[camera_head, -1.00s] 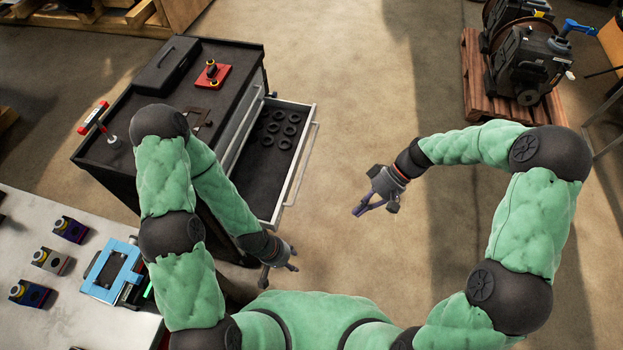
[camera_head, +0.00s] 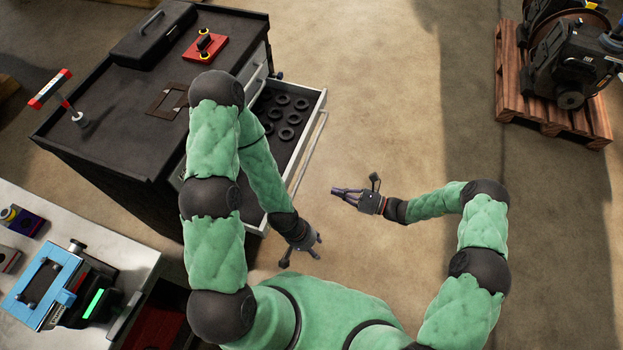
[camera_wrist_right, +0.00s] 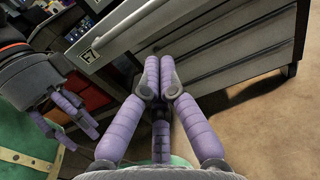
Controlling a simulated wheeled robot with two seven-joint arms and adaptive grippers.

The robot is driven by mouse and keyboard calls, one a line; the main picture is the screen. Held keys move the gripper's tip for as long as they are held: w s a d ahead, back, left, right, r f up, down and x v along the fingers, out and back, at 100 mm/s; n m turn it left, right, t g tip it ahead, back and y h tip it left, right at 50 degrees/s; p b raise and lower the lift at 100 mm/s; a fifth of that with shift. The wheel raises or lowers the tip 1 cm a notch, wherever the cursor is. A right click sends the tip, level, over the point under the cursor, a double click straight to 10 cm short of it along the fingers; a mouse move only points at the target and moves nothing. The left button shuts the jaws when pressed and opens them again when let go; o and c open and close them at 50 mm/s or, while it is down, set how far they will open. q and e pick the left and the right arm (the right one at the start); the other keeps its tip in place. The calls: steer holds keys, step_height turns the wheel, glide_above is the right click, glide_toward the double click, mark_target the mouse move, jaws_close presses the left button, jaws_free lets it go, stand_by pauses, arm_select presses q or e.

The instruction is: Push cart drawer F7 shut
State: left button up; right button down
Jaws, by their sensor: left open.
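Drawer F7 (camera_head: 310,140) is pulled out from the dark cart's right side in the head view, with several black rings inside. Its pale front with the F7 label (camera_wrist_right: 93,52) shows in the right wrist view. My right gripper (camera_head: 338,192) is shut and empty, a short way outside the drawer front. Its purple fingers (camera_wrist_right: 162,62) are together in the wrist view, pointing toward the drawer fronts. My left gripper (camera_head: 302,258) is open and empty near the drawer's near corner. It also shows at the left of the wrist view (camera_wrist_right: 82,118).
The cart top (camera_head: 125,95) holds a black case (camera_head: 155,32), a red fixture (camera_head: 205,45) and a flat brown plate. A workbench (camera_head: 120,245) with a blue device stands at lower left. An engine sits on a pallet (camera_head: 550,110) at upper right. Floor right of the drawer is clear.

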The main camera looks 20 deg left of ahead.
mark_target(291, 178)
arm_select(q)
step_height(291, 178, down, 2)
steer(key=shift+f+b, duration=0.15)
steer(key=shift+b, duration=0.95)
arm_select(e)
steer(key=a, duration=1.4)
steer(key=shift+w, duration=0.15)
steer(key=shift+a, duration=0.1)
